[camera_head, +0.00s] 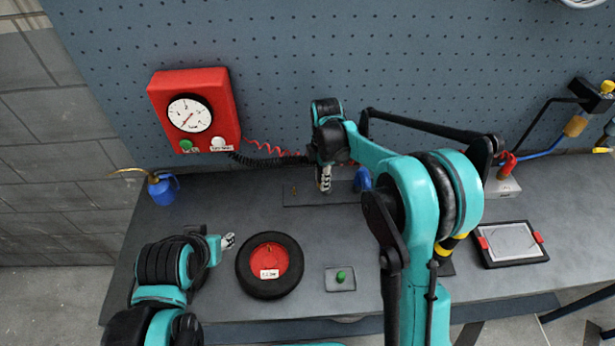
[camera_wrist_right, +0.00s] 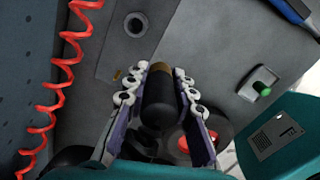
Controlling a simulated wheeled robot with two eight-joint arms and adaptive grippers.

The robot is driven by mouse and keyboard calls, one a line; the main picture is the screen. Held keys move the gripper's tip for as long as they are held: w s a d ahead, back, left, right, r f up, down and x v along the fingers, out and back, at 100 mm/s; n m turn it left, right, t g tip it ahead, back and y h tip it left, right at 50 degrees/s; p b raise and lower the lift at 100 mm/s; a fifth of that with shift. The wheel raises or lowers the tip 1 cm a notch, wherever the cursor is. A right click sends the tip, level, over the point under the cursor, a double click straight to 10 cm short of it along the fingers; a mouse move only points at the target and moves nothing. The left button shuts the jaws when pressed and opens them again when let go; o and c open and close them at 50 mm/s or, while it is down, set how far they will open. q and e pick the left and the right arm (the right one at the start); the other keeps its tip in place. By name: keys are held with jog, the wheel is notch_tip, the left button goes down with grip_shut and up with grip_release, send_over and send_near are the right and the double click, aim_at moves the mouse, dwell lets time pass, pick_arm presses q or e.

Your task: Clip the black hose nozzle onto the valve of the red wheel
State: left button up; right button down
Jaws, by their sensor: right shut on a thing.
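The red wheel (camera_head: 284,262), with a black tyre and a white label, lies flat on the bench, front left of centre. A small brass-coloured bit, perhaps its valve, shows on the hub. My right gripper (camera_head: 325,184) is above the back of the bench, behind and right of the wheel. In the right wrist view it is shut on the black hose nozzle (camera_wrist_right: 158,108), which has a brass-coloured tip. The wheel's red hub (camera_wrist_right: 183,144) is partly hidden behind the nozzle and fingers there. My left gripper (camera_head: 228,241) is just left of the wheel; its jaw opening is unclear.
A red gauge box (camera_head: 221,106) hangs on the pegboard, with a coiled hose running toward my right gripper. A green-button plate (camera_head: 341,279) sits right of the wheel. A blue oil can (camera_head: 163,190) stands back left. A tablet (camera_head: 510,244) lies at right.

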jog(key=shift+s+d+r, duration=0.35)
jog(key=shift+d+r, duration=0.2)
jog(key=shift+r, duration=0.05)
notch_tip(320, 180, up, 4)
jog(key=p, duration=0.3)
jog(key=shift+r, duration=0.2)
jog(key=shift+s, duration=0.1)
